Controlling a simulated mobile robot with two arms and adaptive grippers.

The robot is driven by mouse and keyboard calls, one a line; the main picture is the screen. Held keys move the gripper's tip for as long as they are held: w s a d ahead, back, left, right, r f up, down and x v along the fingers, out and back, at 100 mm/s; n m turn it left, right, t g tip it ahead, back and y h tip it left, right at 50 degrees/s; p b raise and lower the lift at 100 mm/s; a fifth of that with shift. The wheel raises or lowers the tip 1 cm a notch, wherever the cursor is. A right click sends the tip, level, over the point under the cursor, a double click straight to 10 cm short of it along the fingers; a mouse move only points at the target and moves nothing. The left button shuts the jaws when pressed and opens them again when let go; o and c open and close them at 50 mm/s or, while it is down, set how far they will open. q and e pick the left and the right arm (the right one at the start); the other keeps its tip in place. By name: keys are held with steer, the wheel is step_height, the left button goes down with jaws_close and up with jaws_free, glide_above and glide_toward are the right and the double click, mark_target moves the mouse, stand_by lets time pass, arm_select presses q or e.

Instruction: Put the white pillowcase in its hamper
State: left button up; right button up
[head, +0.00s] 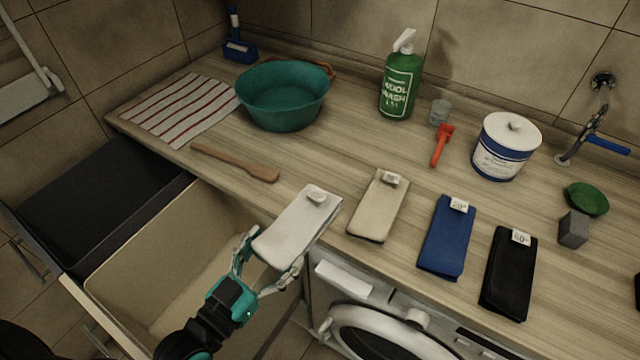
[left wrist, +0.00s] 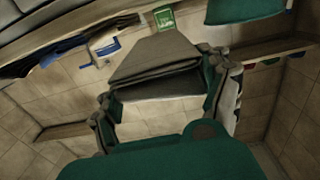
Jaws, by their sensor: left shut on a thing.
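The white pillowcase (head: 297,228) is a folded flat bundle with a small pale tag, at the front edge of the counter in the head view. My left gripper (head: 272,254) is shut on its near end. In the left wrist view the folded pillowcase (left wrist: 155,60) sits between the fingers (left wrist: 165,100). The open cream hamper (head: 130,236) lies below and left of the gripper, in front of the counter. A dark hamper (head: 95,190) stands beside it, further left. I cannot tell from markings which is the pillowcase's. My right gripper is not in view.
Beige (head: 378,207), blue (head: 446,240) and black (head: 508,275) folded cloths lie to the right on the counter (head: 330,150). A wooden spatula (head: 235,163), teal basin (head: 284,98) and striped towel (head: 180,108) are behind the hampers. A washing machine (head: 385,320) is below the counter.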

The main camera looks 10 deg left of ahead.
mark_target(300, 199)
arm_select(q)
steer(key=shift+w+r, duration=0.1)
steer(key=shift+w, duration=0.35)
steer(key=w+p, duration=0.1)
steer(key=w, duration=0.3)
steer(key=w+f+p, duration=0.1)
steer(key=w, duration=0.4)
steer(key=w+p, duration=0.1)
steer(key=w, duration=0.4)
steer(key=shift+d+f, duration=0.2)
steer(key=shift+d, duration=0.05)
steer(key=shift+w, duration=0.7)
step_height(300, 199, down, 3)
steer(key=shift+f+p, duration=0.1)
steer(key=shift+p, duration=0.4)
steer(key=shift+s, duration=0.15)
